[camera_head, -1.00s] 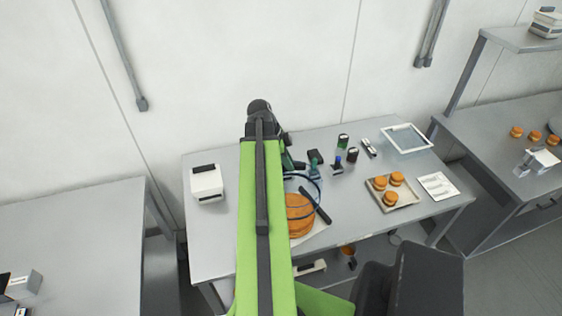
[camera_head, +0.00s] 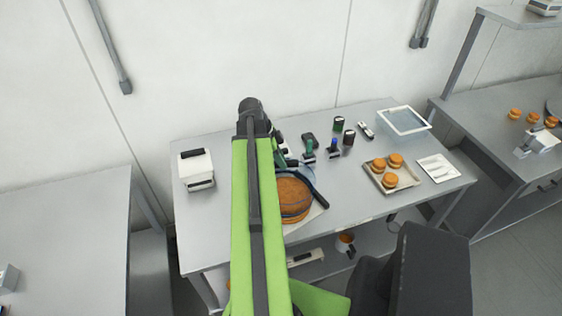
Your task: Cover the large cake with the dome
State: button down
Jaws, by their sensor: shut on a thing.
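The large cake (camera_head: 294,203), round and orange-brown, sits on a pale board (camera_head: 314,213) on the middle table. My green arm hides its left side. The clear dome (camera_head: 303,174) shows as a faint bluish shape with dark thin lines around and across the cake; I cannot tell whether its rim touches the board. My gripper (camera_head: 284,159) is mostly hidden behind the arm's far end, just behind the cake, and is shut on the dome. The grip itself is not clearly visible.
A dark long-handled tool (camera_head: 318,198) lies right of the cake. Bottles and small items stand behind it. A white box (camera_head: 196,168) stands left.

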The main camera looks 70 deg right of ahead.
jog(key=shift+f+b, duration=3.15)
jog(key=shift+f, duration=0.55)
jog(key=c, duration=0.8)
grip_release()
jog(key=shift+o, duration=0.2)
notch_tip(320, 180, up, 7)
jog(key=p, duration=0.6)
jog(key=shift+r+p, duration=0.1)
jog(key=shift+p, duration=0.3)
